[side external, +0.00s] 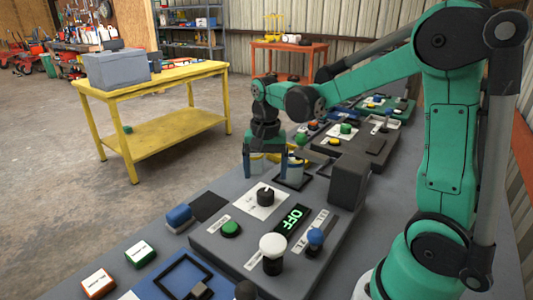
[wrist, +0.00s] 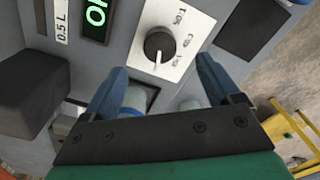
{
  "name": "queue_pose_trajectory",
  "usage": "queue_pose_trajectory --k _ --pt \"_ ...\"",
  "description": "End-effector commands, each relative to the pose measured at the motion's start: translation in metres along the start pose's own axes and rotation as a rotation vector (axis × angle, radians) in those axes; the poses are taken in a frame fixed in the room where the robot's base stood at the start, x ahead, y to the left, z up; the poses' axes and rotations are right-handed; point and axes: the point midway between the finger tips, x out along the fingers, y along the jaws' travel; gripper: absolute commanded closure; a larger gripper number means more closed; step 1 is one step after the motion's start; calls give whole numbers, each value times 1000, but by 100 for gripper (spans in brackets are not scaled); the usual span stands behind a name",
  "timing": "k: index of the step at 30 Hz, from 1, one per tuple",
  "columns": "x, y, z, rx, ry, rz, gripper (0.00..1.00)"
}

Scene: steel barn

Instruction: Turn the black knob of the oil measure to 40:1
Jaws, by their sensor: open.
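The black knob (side external: 265,196) sits on a white dial plate (side external: 248,204) on the grey oil measure panel (side external: 215,250). In the wrist view the knob (wrist: 159,42) shows near the top centre, with ratio labels to its right; the middle one seems to read 40:1. Its white pointer line points down in that view, nearest the lowest label, which is too small to read surely. My gripper (side external: 267,174) is open and empty above the panel, behind the knob in the side view. In the wrist view its blue fingers (wrist: 160,76) are spread, with the knob beyond their tips, untouched.
A dark block (side external: 349,181) stands right of my gripper. A yellow table (side external: 160,80) stands apart on the floor.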

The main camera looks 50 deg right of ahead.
Motion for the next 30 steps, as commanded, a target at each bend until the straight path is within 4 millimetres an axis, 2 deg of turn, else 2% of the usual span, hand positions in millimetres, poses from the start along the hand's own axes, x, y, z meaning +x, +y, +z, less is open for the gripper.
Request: queue_pose_trajectory --k 12,18,24,26,30 --pt "46 0 -1 4 -1 2 17" --pt "55 0 0 4 -1 2 17" --pt "55 0 0 3 0 1 17" --pt "55 0 0 3 0 1 31" --pt "55 0 0 3 0 1 71"
